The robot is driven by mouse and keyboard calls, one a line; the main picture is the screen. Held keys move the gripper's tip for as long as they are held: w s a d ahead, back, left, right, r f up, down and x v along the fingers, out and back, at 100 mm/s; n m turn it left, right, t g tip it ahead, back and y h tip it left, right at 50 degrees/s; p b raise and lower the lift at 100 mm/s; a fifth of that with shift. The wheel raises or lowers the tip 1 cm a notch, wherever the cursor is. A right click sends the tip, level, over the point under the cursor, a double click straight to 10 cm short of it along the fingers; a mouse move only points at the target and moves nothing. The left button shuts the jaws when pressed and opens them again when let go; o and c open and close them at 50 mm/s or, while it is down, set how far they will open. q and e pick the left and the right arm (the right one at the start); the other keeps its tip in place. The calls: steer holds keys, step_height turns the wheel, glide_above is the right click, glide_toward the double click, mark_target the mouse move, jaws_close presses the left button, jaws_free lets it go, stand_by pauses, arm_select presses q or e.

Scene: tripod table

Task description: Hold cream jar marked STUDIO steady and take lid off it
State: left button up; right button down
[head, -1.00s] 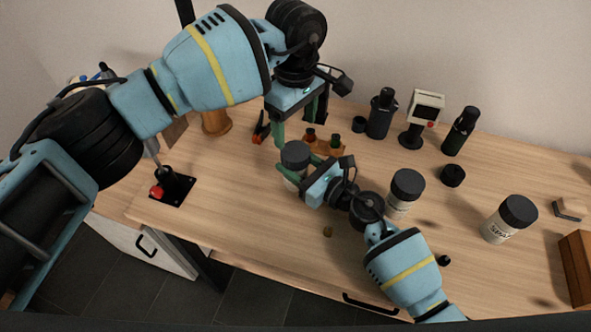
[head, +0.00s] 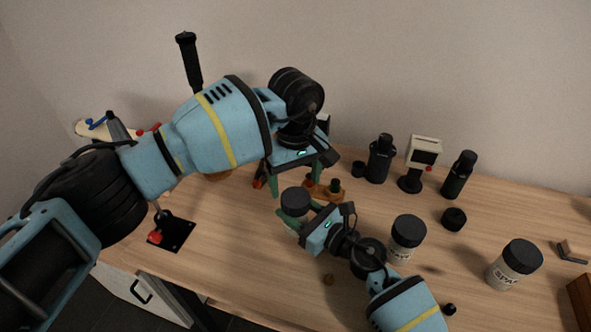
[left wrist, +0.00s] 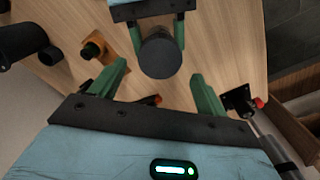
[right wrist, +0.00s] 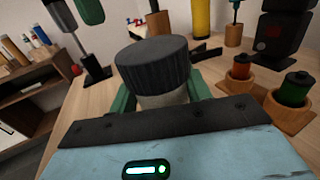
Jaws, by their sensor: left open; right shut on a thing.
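A pale jar with a ribbed dark lid (head: 295,201) stands between the fingers of my right gripper (head: 294,217), which is shut on its body below the lid. The jar (right wrist: 160,98) and lid (right wrist: 152,62) show close up in the right wrist view; no lettering is readable on it. My left gripper (head: 298,182) is open and empty, pointing down just above and behind this jar. In the left wrist view the lid (left wrist: 160,55) lies ahead of the open left fingers (left wrist: 158,75), apart from them.
Another dark-lidded jar (head: 407,238) stands to the right, and a jar whose label starts "SPA" (head: 503,272) farther right. Small bottles in wooden holders (head: 325,192) stand close behind the held jar. Dark bottles (head: 379,160) and a small device (head: 421,155) stand at the back.

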mark_target(296, 198)
arm_select(q)
steer(key=shift+f, duration=2.8)
steer(key=c, duration=1)
steer(key=n, duration=1.3)
steer(key=shift+n, duration=0.3)
steer(key=n, duration=0.6)
steer(key=shift+r, duration=0.1)
steer(key=n, duration=1.6)
